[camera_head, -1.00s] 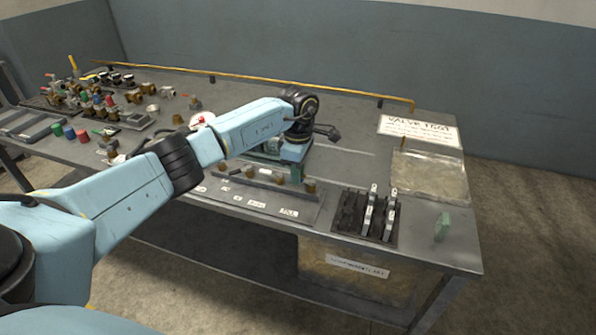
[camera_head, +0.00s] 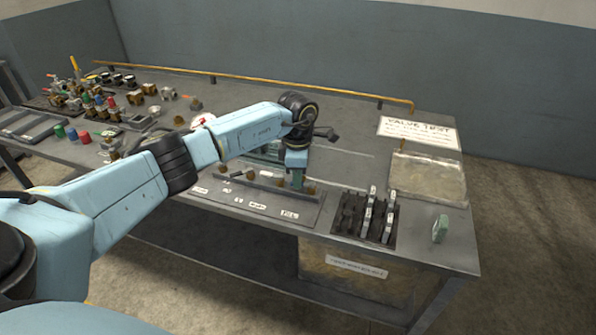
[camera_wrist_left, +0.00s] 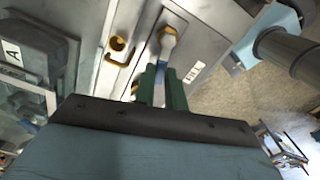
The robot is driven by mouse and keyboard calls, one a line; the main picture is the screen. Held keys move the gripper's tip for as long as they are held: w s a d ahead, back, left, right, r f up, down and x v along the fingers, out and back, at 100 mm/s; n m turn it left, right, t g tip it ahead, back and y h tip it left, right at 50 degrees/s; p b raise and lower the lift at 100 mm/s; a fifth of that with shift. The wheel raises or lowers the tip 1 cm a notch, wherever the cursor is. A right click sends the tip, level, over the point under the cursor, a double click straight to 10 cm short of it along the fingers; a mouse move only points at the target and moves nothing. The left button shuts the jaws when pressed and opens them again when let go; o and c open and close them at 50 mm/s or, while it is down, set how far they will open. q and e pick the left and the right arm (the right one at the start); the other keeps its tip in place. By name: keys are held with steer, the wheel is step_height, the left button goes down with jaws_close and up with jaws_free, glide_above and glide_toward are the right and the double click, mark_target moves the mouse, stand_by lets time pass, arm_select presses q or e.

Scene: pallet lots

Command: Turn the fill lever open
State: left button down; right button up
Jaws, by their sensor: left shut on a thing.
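The fill lever (camera_wrist_left: 168,40) is a pale metal arm with a brass piece at its far end, beside the FILL label (camera_wrist_left: 194,72) in the left wrist view. My left gripper (camera_wrist_left: 162,85) has its green fingers shut on the lever's bluish handle. In the head view my left gripper (camera_head: 297,180) is at the valve panel (camera_head: 262,209), just above the FILL label (camera_head: 290,214); the arm and wrist hide much of the lever there. My right gripper is not in view.
A dark rack (camera_head: 350,222) with upright tags stands right of the panel. A clear tray (camera_head: 428,178), a VALVE TEST sign (camera_head: 420,132) and a green block (camera_head: 440,228) are further right. Valves and fittings crowd the left. The table's back middle is clear.

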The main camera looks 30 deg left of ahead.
arm_select(q)
steer(key=n+p, duration=0.1)
steer(key=n, duration=0.1)
steer(key=s+d+n+p, duration=0.1)
steer(key=n, duration=0.1)
steer(key=shift+s+r+n, duration=0.1)
steer(key=shift+n, duration=0.2)
steer(key=n, duration=0.1)
steer(key=d+n+p, duration=0.1)
steer(key=n, duration=0.1)
steer(key=n+p, duration=0.1)
steer(key=shift+s+d+n, duration=0.2)
steer(key=shift+s+n, duration=0.1)
steer(key=shift+s, duration=0.05)
steer(key=n, duration=0.1)
steer(key=d+n+p, duration=0.1)
steer(key=n, duration=0.1)
steer(key=shift+p, duration=0.3)
steer(key=shift+d+n+p, duration=0.2)
steer(key=shift+n+p, duration=0.05)
steer(key=shift+n, duration=0.45)
steer(key=shift+d+n+p, duration=0.2)
steer(key=shift+n, duration=0.5)
steer(key=c, duration=1.7)
jaws_free()
steer(key=shift+c, duration=0.2)
